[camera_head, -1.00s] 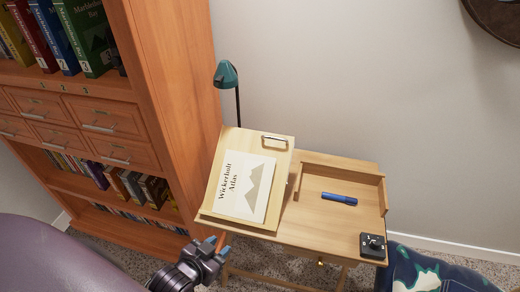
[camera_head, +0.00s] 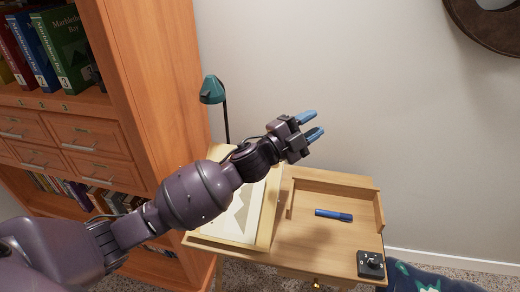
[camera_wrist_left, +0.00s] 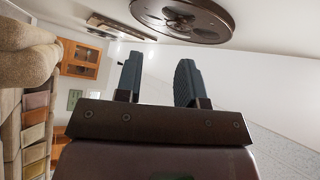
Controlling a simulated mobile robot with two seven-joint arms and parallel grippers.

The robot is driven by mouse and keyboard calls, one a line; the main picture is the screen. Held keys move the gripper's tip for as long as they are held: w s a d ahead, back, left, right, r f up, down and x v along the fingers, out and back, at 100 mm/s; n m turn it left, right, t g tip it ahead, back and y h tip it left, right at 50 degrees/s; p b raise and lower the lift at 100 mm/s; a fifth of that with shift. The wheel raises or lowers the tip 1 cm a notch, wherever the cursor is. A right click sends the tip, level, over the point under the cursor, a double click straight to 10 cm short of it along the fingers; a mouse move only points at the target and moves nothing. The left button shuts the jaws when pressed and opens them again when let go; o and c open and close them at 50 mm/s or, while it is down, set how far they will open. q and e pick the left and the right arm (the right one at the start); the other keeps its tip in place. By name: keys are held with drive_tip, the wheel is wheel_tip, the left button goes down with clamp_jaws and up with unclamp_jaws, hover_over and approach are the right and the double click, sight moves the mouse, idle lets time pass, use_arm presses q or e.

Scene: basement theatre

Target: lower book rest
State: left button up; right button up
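The book rest (camera_head: 268,222) is a tilted wooden board on the left part of a small wooden desk (camera_head: 325,245). A pale atlas (camera_head: 240,222) lies on it, and my left arm covers much of both. My left gripper (camera_head: 312,126) is open and empty, in front of and above the top of the rest in the head view. Its two blue fingers (camera_wrist_left: 158,82) are apart with nothing between them in the left wrist view. The rest's handle, at its top edge, is hidden by my arm. My right gripper is not in view.
A blue flashlight (camera_head: 334,215) lies on the desk's right part, inside a low raised edge (camera_head: 335,184). A black control box with a knob (camera_head: 371,264) sits at the front right corner. A green lamp (camera_head: 212,90) stands behind the rest. A tall bookcase (camera_head: 150,90) is at the left.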

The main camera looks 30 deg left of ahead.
use_arm(q)
drive_tip(key=w+d+r+m+g+h+b, duration=0.15)
drive_tip(key=d+r+m+g, duration=0.35)
drive_tip(key=m, duration=0.7)
drive_tip(key=w+d+r+m+g+h, duration=0.1)
drive_tip(key=w+r+m+g+h, duration=0.15)
drive_tip(key=m+g, duration=0.65)
drive_tip(key=a+f+m+g+y, duration=0.2)
drive_tip(key=a+f+m+y, duration=0.3)
drive_tip(key=a+f+y, duration=0.45)
drive_tip(key=a+f+m+g+y, duration=0.1)
drive_tip(key=a+f+m+y, duration=0.4)
drive_tip(key=a, duration=0.7)
drive_tip(key=shift+m+y, duration=0.4)
drive_tip(key=shift+y, duration=0.25)
drive_tip(key=f, duration=0.2)
drive_tip(key=f+b, duration=0.1)
drive_tip(key=f, duration=0.3)
drive_tip(key=shift+d+f, duration=0.25)
drive_tip(key=shift+f, duration=0.1)
drive_tip(key=shift+f+b, duration=0.3)
drive_tip(key=shift+f, duration=0.45)
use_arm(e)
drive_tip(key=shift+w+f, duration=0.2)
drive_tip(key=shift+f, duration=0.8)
